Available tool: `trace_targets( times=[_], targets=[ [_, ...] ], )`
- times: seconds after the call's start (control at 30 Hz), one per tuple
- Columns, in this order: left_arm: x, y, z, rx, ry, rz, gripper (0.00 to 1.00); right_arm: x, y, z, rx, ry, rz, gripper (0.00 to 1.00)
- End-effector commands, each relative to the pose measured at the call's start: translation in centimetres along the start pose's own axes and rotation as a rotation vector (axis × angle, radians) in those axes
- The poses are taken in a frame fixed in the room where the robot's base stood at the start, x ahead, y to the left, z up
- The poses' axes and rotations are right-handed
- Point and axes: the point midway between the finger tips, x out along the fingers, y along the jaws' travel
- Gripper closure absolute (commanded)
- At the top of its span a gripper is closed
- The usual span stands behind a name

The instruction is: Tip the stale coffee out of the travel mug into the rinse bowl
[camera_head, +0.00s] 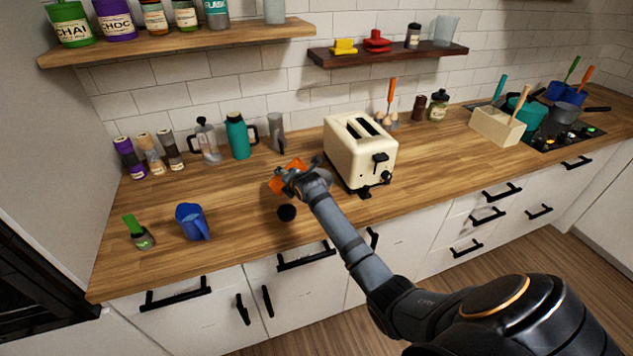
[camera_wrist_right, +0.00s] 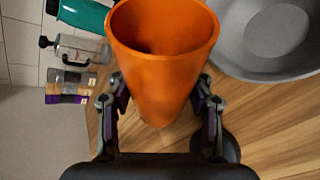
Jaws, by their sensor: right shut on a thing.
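The orange travel mug (camera_wrist_right: 160,75) is a tapered cup in the right wrist view, with its wide mouth toward the top of the picture. Its inside looks dark brown; I cannot tell how much coffee is in it. My right gripper (camera_wrist_right: 160,97) is shut on its sides, one finger on each side. In the head view the orange mug (camera_head: 277,185) is partly hidden by this gripper, over the counter left of the toaster. A grey bowl (camera_wrist_right: 238,58) lies at the upper right of the wrist view, beside the mug; I cannot make it out in the head view. My left gripper is out of view.
The cream toaster (camera_head: 345,157) stands right of my gripper. A teal flask (camera_head: 238,140), a press and spice jars line the wall. A small dark round thing (camera_head: 286,213) is near the gripper.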

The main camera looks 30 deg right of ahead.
Motion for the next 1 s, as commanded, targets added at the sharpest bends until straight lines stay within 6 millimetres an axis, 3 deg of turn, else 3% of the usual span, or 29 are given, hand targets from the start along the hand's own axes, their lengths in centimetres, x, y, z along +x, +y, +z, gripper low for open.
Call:
trace_targets(
  times=[1.0],
  targets=[
    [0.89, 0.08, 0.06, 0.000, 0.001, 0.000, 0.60, -0.22, 0.49, 0.10, 0.117, 0.051, 0.051, 0.89]
  ],
)
